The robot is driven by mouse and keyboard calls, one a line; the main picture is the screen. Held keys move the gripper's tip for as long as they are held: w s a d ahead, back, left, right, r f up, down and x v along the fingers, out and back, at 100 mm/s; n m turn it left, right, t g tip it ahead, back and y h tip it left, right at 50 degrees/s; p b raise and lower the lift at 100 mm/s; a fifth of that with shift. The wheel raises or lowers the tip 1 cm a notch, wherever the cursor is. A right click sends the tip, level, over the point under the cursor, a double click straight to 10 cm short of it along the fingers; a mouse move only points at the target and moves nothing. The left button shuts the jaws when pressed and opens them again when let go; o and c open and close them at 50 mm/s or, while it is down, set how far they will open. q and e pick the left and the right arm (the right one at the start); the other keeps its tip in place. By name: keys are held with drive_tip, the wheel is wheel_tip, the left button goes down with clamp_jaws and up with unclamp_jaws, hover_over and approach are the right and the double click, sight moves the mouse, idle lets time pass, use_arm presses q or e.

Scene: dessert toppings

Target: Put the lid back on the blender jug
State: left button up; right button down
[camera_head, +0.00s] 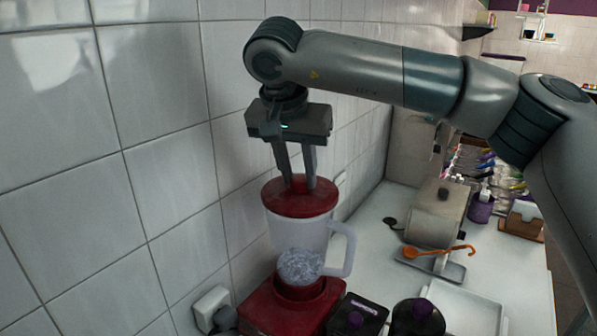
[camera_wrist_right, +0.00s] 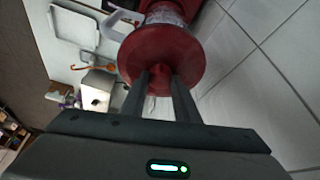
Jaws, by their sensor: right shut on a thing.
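The red lid (camera_head: 300,203) sits at the top of the blender jug (camera_head: 301,238), over its rim; from these views I cannot tell whether it is fully seated. The jug is translucent with a handle on the right, and stands upright on the red blender base (camera_head: 280,306). My right gripper (camera_head: 300,186) comes from above and is shut on the lid's middle. The right wrist view shows the lid (camera_wrist_right: 160,48) with both fingers (camera_wrist_right: 160,82) closed around its small central knob. My left gripper is not in view.
A tiled wall (camera_head: 150,140) stands close on the left. A white tray (camera_head: 462,308), an orange ladle (camera_head: 440,251) and a metal container (camera_head: 436,214) are to the right on the white counter.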

idle(0.7)
drive_tip(key=c, duration=0.8)
unclamp_jaws()
drive_tip(key=shift+r, duration=0.1)
drive_tip(key=shift+r+p, duration=2.3)
drive_tip(key=shift+r, duration=1.1)
clamp_jaws()
drive_tip(key=shift+f+b, duration=2.1)
drive_tip(key=shift+f, duration=1.15)
